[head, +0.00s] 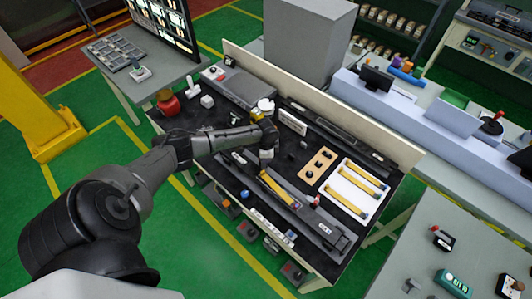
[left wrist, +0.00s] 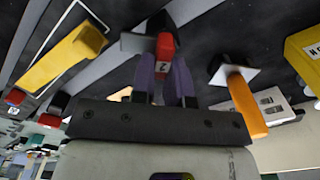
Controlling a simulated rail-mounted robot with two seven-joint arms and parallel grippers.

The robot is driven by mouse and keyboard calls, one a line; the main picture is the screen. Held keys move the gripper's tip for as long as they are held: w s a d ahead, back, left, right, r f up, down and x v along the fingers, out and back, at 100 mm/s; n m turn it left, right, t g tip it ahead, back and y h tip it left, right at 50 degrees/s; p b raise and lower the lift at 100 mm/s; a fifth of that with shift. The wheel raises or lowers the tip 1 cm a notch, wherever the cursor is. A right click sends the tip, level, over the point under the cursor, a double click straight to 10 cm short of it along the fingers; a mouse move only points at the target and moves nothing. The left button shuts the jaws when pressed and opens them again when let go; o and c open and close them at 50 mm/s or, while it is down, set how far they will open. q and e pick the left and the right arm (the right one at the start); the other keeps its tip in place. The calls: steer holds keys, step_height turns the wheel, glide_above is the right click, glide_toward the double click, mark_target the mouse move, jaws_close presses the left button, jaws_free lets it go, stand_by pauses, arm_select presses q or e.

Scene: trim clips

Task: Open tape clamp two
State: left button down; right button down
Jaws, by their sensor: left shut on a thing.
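My left gripper (head: 266,166) reaches down over the workbench's dark top, at the near long grey trim strip. In the left wrist view its two fingers (left wrist: 166,82) are shut on a small red clamp part marked 2 (left wrist: 164,50), which I take as tape clamp two. The part sits between the fingertips, above a dark base. In the head view the gripper hides this clamp. A yellow piece (head: 277,190) lies on the strip just right of the gripper; a yellow block (left wrist: 65,55) shows left of the fingers in the wrist view. My right gripper is not in view.
A white tray (head: 337,193) with yellow strips and a tan board with holes (head: 318,167) lie right of the gripper. An orange handle (left wrist: 247,105) is close beside the fingers. A raised back panel (head: 330,108) and a grey box (head: 305,40) stand behind.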

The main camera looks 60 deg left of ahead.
arm_select(q)
steer(key=n+p, duration=0.2)
steer(key=n, duration=0.1)
steer(key=shift+a+r, duration=0.1)
steer(key=shift+r, duration=0.1)
steer(key=shift+w+a+f+n+p, duration=0.1)
steer(key=shift+n+p, duration=0.8)
steer(key=shift+n, duration=0.8)
steer(key=c, duration=1.1)
jaws_free()
steer(key=shift+a+f, duration=0.1)
steer(key=shift+r, duration=6.95)
